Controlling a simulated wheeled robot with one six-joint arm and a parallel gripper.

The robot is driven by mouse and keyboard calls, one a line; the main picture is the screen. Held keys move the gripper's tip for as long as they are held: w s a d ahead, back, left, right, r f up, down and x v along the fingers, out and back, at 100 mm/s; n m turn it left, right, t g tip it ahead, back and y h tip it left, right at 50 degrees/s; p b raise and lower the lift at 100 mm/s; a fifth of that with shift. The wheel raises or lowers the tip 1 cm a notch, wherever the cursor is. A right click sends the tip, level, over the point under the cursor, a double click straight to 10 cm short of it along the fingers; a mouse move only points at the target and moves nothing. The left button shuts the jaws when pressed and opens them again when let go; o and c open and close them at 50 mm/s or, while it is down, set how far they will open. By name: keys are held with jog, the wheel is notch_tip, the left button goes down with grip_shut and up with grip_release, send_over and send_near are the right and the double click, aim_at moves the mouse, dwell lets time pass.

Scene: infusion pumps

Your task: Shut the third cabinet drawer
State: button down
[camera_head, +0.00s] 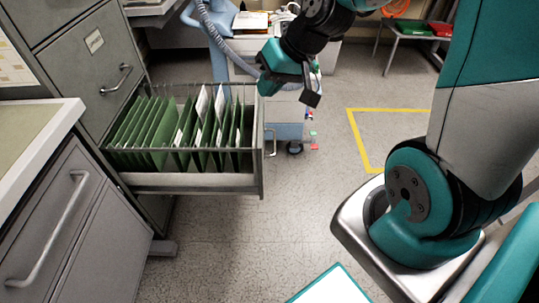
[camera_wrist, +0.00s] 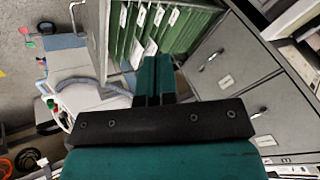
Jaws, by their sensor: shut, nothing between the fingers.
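In the head view a grey filing cabinet stands at the left, and one of its drawers (camera_head: 205,180) is pulled far out, with green hanging folders (camera_head: 180,130) inside. The open drawer's handle (camera_head: 271,142) is on its front at the right. A closed drawer (camera_head: 95,70) is above it. My gripper (camera_head: 266,84) is at the upper right of the open drawer, near its front corner, and appears apart from it. In the wrist view my gripper (camera_wrist: 153,82) is shut and empty, pointing toward the open drawer (camera_wrist: 97,35) and its folders. The handle shows there too (camera_wrist: 74,18).
A blue and white medical cart (camera_head: 290,110) stands behind the drawer. A grey cabinet with a bar handle (camera_head: 48,240) is at the front left. A small table (camera_head: 410,35) holds red and green items. Floor right of the drawer is clear, with yellow tape (camera_head: 358,142).

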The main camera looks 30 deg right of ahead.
jog(key=w+d+f+m+t+h+b, duration=0.25)
jog(key=d+f+m+b, duration=0.25)
jog(key=d+f+b, duration=0.75)
jog(key=a+p+x, duration=0.1)
jog(key=a+x, duration=0.1)
jog(key=x, duration=1.4)
jog(key=shift+s, duration=0.4)
jog(key=shift+a, duration=0.2)
